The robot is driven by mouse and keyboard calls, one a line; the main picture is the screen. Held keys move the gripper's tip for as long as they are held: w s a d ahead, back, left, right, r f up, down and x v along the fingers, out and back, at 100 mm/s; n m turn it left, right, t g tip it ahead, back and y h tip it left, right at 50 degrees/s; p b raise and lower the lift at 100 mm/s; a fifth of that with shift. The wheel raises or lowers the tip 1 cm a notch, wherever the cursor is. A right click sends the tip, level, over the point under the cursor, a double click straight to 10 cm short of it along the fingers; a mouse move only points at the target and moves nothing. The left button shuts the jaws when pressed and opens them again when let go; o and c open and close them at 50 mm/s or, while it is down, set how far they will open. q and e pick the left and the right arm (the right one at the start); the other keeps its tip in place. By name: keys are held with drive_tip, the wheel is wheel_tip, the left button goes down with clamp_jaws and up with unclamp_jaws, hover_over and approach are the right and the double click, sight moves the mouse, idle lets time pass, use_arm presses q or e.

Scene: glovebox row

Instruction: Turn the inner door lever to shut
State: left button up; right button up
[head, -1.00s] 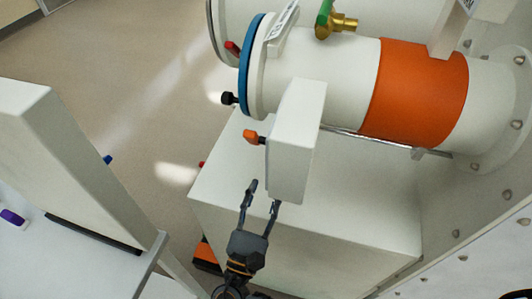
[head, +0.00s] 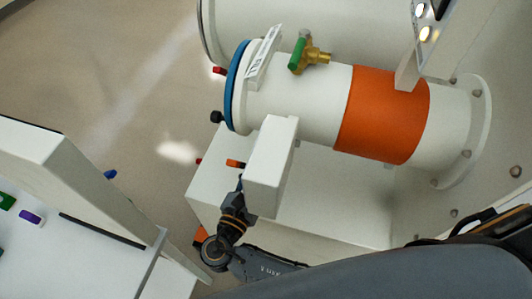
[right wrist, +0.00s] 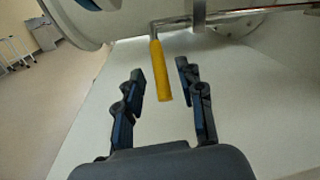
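In the right wrist view a yellow lever (right wrist: 160,70) hangs from a metal rod (right wrist: 245,14) under the white chamber. My right gripper (right wrist: 161,72) is open, with one finger on each side of the lever and gaps on both sides. In the head view the right gripper (head: 238,192) reaches up to the white box (head: 268,172), which hides its fingertips. The yellow lever cannot be seen there. The white chamber (head: 310,100) has an orange band (head: 383,115) and a blue-rimmed end (head: 236,88). My left gripper is not in view.
An orange-tipped handle (head: 235,163) sticks out left of the white box. A black knob (head: 217,117) is by the blue rim. A brass valve with a green handle (head: 297,54) is on top of the chamber. A white cabinet (head: 320,200) stands below it. Open floor lies left.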

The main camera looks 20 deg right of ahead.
drive_tip(key=shift+p+x, duration=0.35)
drive_tip(key=shift+x, duration=1.55)
clamp_jaws()
